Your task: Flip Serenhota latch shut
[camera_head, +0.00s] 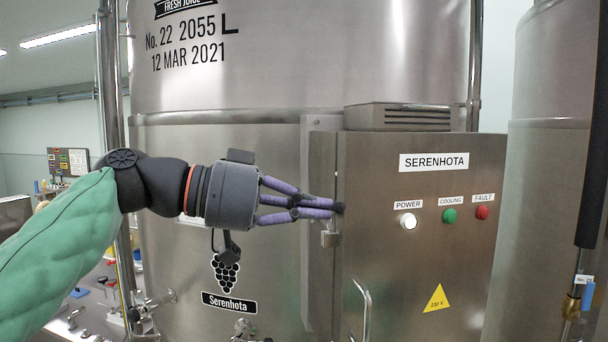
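The steel control box labelled Serenhota (420,270) is fixed to the front of a large steel vat. A small metal latch (330,239) sits at the box's left edge. Whether it is open or shut is hard to tell at this size. My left gripper (338,207) reaches in from the left, with its purple fingers brought together at the tips and nothing visible between them. The fingertips are at the box's left edge, just above the latch. I cannot tell whether they touch the box. My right gripper is not in view.
A curved chrome handle (363,308) stands out below the latch. The box front carries a white power button (408,221), a green light (449,216) and a red light (482,212). Another steel vat (550,170) and a black vertical pipe (596,140) stand at right.

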